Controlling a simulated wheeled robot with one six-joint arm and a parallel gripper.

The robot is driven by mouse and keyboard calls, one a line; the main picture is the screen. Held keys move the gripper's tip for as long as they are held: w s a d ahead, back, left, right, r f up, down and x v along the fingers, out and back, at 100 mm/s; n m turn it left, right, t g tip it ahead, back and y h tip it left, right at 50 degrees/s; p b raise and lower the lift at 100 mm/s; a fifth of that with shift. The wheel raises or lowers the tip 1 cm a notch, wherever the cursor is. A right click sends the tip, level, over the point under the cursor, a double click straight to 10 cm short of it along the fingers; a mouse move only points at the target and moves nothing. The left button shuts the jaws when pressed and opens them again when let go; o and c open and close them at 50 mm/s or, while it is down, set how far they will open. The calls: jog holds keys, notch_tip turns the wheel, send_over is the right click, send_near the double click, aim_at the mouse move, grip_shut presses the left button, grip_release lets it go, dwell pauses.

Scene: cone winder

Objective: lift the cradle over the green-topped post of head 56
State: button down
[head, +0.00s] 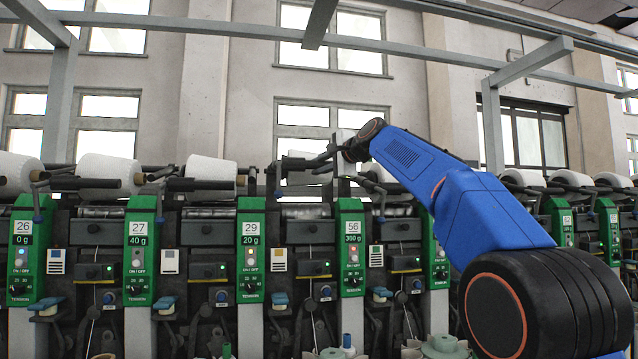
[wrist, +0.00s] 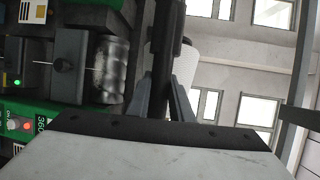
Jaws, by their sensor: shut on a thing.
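The post of head 56 (head: 351,245) is a green panel with a 56 label, a weight display and a lit button. The cradle (head: 308,164) is a dark arm, above and left of the post's top. My gripper (head: 338,157) reaches it from the right, above the post. In the wrist view my gripper (wrist: 162,95) has its two grey fingers shut on either side of the dark cradle bar (wrist: 165,55). A white cone (wrist: 184,62) shows behind the bar. The fingertips are small and partly hidden in the head view.
The winding drum (head: 305,211) below the cradle shows bare. Post 29 (head: 250,245) stands to the left, with a white cone (head: 210,172) beyond it. Grey overhead rails (head: 400,85) cross above the machine. My blue arm covers the heads at right.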

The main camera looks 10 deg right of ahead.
jog(key=shift+s+r, duration=0.1)
jog(key=shift+r, duration=0.75)
jog(key=c, duration=1.6)
grip_release()
jog(key=v, duration=1.7)
jog(key=shift+s+d, duration=0.1)
jog(key=shift+s, duration=0.1)
